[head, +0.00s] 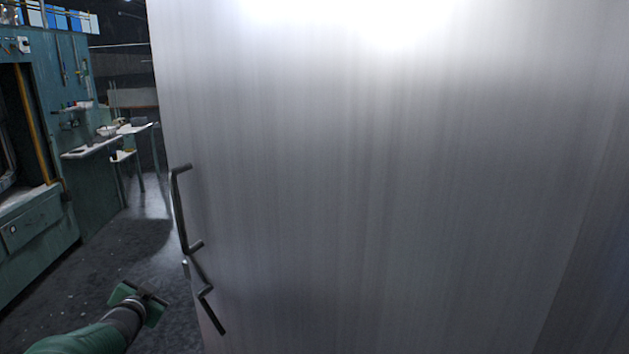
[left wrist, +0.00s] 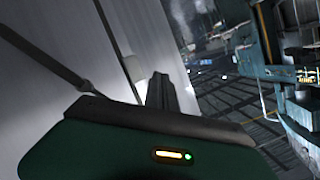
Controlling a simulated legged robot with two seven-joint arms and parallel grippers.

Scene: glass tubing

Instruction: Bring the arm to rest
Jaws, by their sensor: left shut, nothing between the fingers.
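My left gripper (head: 150,292) shows at the lower left of the head view, over the dark floor and left of a large metal door. It is shut and empty. In the left wrist view its dark fingers (left wrist: 160,92) are together at the middle. The gripper looks apart from the door's dark bar handles, the upper handle (head: 177,212) and the lower handle (head: 205,296). One handle bar also shows at the left of the left wrist view (left wrist: 45,65). My right gripper is not in view.
The brushed metal door (head: 380,190) fills most of the head view, close in front. A teal cabinet (head: 40,235) stands at the far left, with small white shelves (head: 93,147) behind. Bare dark floor (head: 105,255) lies between the cabinet and the door.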

